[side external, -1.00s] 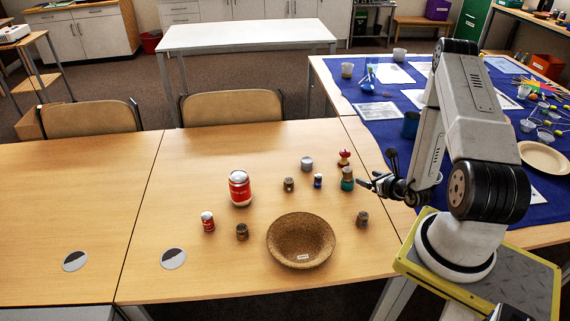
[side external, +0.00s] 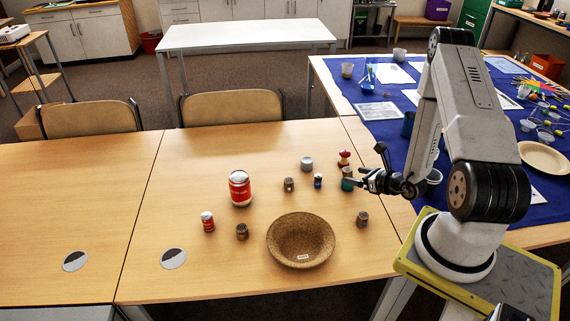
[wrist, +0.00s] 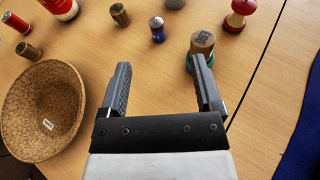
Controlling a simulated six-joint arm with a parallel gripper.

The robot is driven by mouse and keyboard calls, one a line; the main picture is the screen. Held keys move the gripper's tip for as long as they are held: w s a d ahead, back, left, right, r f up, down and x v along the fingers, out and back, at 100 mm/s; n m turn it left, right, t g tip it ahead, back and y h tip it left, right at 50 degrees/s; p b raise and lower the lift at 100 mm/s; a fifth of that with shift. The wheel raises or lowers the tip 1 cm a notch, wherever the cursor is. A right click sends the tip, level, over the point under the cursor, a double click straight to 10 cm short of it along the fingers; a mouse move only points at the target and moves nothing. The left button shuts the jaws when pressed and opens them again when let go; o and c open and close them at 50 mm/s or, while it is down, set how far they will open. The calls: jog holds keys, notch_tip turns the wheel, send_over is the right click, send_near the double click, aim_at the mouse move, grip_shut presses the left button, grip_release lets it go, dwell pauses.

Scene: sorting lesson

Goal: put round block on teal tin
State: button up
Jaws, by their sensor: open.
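The teal tin (side external: 346,185) stands upright at the right of the wooden table, partly hidden by my gripper in the side view. A round wood-coloured block (side external: 347,172) appears to sit on top of it. In the wrist view the block (wrist: 203,42) shows a dark mark on its top face, with the teal tin's rim (wrist: 189,64) below it, partly behind my right finger. My gripper (side external: 366,165) is open beside the tin. In the wrist view the space between its fingers (wrist: 161,62) is empty, and the block is beyond the right fingertip.
A cork bowl (side external: 301,262) stands at front centre. A large red can (side external: 240,188), a small red can (side external: 207,222), brown cylinders (side external: 242,231) (side external: 362,218), a grey tin (side external: 307,163), a blue piece (side external: 318,181) and a red piece (side external: 344,157) stand around. The table's left is mostly clear.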

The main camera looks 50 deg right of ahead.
jog(key=w+a+r+n+y, duration=0.4)
jog(key=a+n+y, duration=0.2)
jog(key=a, duration=0.3)
jog(key=s+a+r+n+g+y, duration=0.2)
jog(key=s+a+r+n+g, duration=0.1)
jog(key=a+n+g, duration=0.5)
jog(key=s+a+r+n+g+y, duration=0.1)
jog(key=s+a+r+n+g, duration=0.2)
jog(key=a+n+g, duration=0.5)
notch_tip(320, 180, up, 7)
jog(key=w+n+t+h, duration=0.1)
jog(key=n+t+h, duration=0.4)
jog(key=n, duration=1.1)
jog(key=shift+w+d+h, duration=0.3)
jog(key=shift+d+h, duration=0.1)
jog(key=shift+h, duration=0.4)
